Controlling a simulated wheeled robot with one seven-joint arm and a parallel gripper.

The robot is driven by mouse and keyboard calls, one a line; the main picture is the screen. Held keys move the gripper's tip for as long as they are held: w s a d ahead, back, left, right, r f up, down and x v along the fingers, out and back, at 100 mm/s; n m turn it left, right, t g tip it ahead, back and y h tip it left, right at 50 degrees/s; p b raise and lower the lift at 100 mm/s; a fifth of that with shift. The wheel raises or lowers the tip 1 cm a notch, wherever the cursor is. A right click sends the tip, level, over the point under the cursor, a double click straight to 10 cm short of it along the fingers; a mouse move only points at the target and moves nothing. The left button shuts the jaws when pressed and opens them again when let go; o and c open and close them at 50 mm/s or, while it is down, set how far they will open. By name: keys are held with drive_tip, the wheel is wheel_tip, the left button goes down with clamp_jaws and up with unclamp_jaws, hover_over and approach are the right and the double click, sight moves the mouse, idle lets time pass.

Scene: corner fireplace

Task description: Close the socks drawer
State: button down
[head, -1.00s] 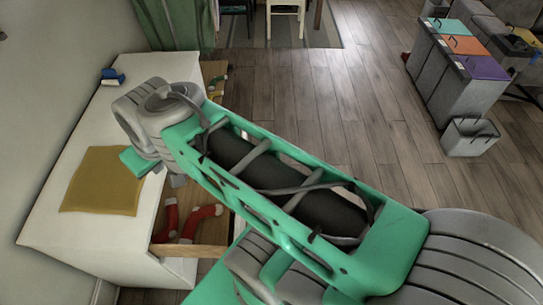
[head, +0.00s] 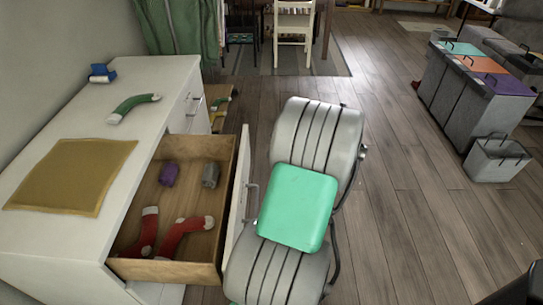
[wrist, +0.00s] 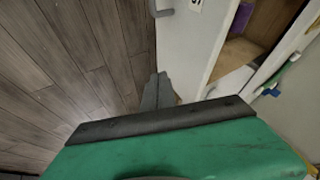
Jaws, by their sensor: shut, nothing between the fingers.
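The white dresser's near drawer (head: 198,160) stands open, with two red socks (head: 188,225), a purple roll (head: 169,174) and a grey roll (head: 211,174) inside. I cannot read which drawer is labelled for socks. Its white front (head: 239,190) has a metal handle (head: 251,187). In the wrist view, my gripper (wrist: 158,80) is shut and empty, close to the outer face of the white drawer front (wrist: 193,45). I cannot tell whether it touches. The purple roll also shows there (wrist: 241,20). In the head view, my arm hides the gripper.
A green sock (head: 133,107), a yellow cloth (head: 70,176) and a blue object (head: 102,74) lie on the dresser top. A farther drawer (head: 227,93) is also open. Grey bins (head: 470,90) and a small basket (head: 496,158) stand right. The wooden floor between is clear.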

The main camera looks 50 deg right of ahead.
drive_tip(key=w+a+f, duration=0.2)
drive_tip(key=w+f, duration=0.2)
drive_tip(key=w, duration=0.3)
drive_tip(key=shift+a+f, duration=0.2)
drive_tip(key=shift+f, duration=0.2)
